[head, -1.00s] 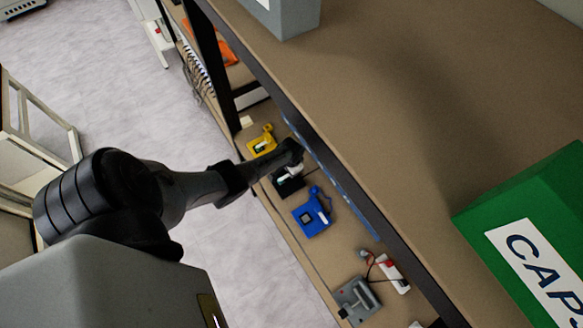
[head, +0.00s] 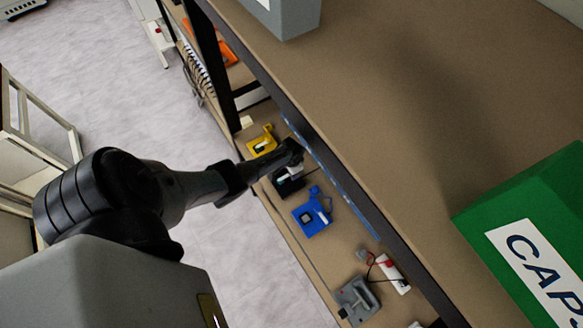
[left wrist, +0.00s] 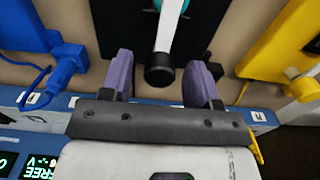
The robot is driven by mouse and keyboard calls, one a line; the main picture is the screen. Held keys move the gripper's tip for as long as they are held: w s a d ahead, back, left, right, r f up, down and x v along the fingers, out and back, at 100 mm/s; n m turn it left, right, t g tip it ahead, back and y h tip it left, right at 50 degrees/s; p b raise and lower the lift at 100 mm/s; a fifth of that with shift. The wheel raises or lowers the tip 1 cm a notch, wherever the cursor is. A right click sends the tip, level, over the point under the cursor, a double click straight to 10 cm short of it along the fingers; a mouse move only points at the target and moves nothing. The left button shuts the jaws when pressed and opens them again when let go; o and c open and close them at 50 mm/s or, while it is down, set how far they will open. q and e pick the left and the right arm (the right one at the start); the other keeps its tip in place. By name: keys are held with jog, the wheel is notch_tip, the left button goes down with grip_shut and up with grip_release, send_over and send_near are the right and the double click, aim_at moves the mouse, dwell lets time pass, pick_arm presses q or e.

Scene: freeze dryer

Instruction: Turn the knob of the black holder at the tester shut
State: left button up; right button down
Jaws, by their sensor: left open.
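The black holder (head: 290,188) sits between a yellow and a blue holder on the lower shelf. In the left wrist view the black holder (left wrist: 200,30) is at the top middle, with a white bar and a teal part on it. Its black knob (left wrist: 159,77) is at the near end of that bar. My left gripper (left wrist: 159,82) is open, its two purple fingers on either side of the knob with a gap on both sides. In the head view my left gripper (head: 290,155) is over the holder's far side and hides part of it. My right gripper is not in view.
The blue holder (left wrist: 35,40) and yellow holder (left wrist: 285,45) flank the gripper closely. The blue tester front (left wrist: 40,125) with displays lies below the gripper. An upper shelf (head: 420,110) overhangs in the head view. A grey device (head: 356,300) stands further right.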

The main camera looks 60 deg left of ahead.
pick_arm(q)
jog(key=shift+r, duration=0.15)
jog(key=shift+r, duration=0.4)
notch_tip(320, 180, up, 13)
jog(key=p, duration=0.3)
jog(key=shift+f, duration=0.1)
dwell(0.3)
